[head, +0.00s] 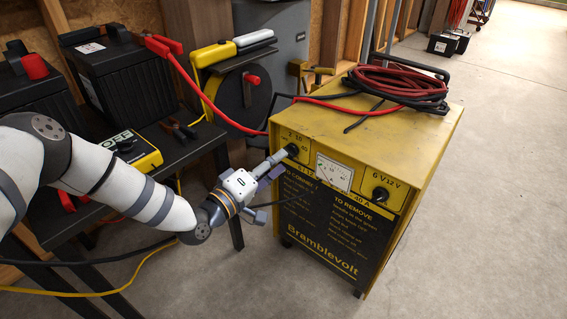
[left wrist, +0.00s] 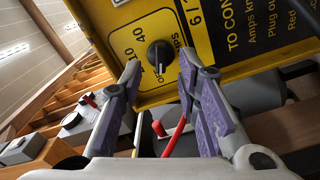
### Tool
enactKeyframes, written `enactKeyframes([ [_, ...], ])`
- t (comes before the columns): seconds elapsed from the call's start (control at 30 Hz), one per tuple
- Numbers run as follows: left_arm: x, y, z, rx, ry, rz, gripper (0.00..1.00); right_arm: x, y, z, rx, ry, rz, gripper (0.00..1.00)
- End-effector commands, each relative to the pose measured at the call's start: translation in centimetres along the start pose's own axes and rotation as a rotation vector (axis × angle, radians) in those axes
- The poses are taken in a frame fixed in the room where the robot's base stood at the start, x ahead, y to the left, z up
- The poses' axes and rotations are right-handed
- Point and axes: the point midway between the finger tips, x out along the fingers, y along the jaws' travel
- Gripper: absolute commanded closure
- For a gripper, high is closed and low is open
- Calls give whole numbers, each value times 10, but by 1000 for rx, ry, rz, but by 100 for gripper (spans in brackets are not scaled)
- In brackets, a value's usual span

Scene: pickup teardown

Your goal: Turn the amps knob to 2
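The black amps knob (head: 292,150) is at the upper left of the yellow charger's front panel. In the left wrist view the knob (left wrist: 160,55) shows a pale mark on its lower side, with the numbers 10 and 40 printed to its upper left. The exact setting is too small to read surely. My left gripper (head: 276,161) is at the panel's left side, its fingers reaching toward the knob. In the left wrist view its purple-padded fingers (left wrist: 160,68) are apart, one on each side of the knob, with visible gaps. My right gripper is not in view.
The yellow charger (head: 420,135) carries coiled red and black cables (head: 395,85) on top. A second knob (head: 380,194) and a meter (head: 334,173) are on its front. A dark bench with batteries (head: 125,75) stands left. A red cable (head: 235,122) runs between.

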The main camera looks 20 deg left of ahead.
Motion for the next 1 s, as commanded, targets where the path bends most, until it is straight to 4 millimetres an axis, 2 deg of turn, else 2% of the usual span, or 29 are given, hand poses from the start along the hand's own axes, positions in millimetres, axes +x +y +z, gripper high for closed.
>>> enactKeyframes([
  [0.1,18,-3,2,1,-2,-2,70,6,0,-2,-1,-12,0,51],
  [0.2,26,-2,1,1,-1,-2,70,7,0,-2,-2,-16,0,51],
  [0.47,27,0,0,1,-1,-2,70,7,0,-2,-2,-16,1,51],
  [0.6,27,0,1,1,-1,-2,100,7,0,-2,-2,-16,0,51],
  [1.0,27,0,1,35,-3,-2,100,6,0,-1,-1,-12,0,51],
])
